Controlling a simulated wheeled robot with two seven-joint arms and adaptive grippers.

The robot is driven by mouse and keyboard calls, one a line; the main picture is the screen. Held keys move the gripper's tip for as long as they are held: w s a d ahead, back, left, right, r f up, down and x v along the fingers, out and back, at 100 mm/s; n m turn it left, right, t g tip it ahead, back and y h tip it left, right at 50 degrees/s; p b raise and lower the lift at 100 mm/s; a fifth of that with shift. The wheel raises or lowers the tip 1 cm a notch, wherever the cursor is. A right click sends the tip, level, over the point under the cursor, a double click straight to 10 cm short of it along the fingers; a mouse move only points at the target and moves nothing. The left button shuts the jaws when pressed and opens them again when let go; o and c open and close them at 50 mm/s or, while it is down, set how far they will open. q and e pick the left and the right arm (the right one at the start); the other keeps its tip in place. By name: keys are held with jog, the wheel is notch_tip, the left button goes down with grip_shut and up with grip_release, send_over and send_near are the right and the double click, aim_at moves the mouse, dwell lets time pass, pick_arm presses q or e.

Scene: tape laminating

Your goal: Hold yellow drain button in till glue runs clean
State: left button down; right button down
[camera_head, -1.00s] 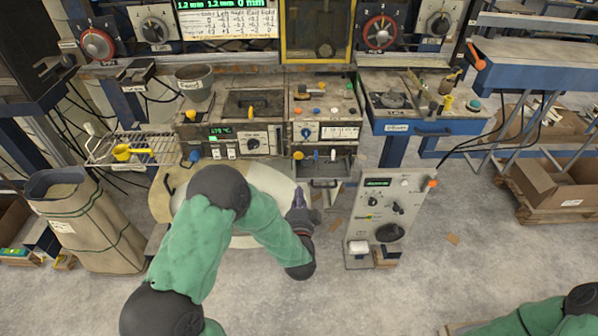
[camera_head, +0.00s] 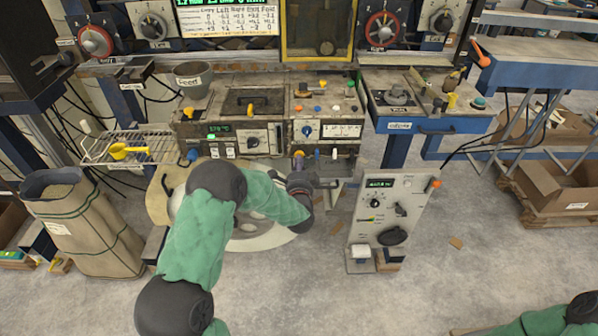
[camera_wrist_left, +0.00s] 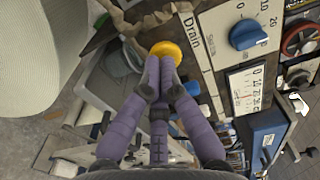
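The yellow drain button (camera_wrist_left: 168,50) sits beside the printed "Drain" label (camera_wrist_left: 193,38) in the left wrist view. In the head view the button (camera_head: 299,154) is on the lower front of the middle unit. My left gripper's purple fingers are drawn together, with their tips (camera_wrist_left: 154,78) at the button's near edge and partly overlapping it. In the head view the left gripper (camera_head: 298,167) is just below the button. I cannot tell whether the button is pressed in. No glue can be made out. My right gripper is out of view.
A big pale reel (camera_head: 250,236) lies behind my left arm. A grey control box (camera_head: 388,218) stands to the right, a blue bench (camera_head: 430,125) behind it. A sack (camera_head: 80,225) stands at left. The floor in front is mostly clear.

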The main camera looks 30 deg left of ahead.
pick_arm(q)
jog(key=shift+w, duration=0.1)
jog(key=shift+x, duration=0.85)
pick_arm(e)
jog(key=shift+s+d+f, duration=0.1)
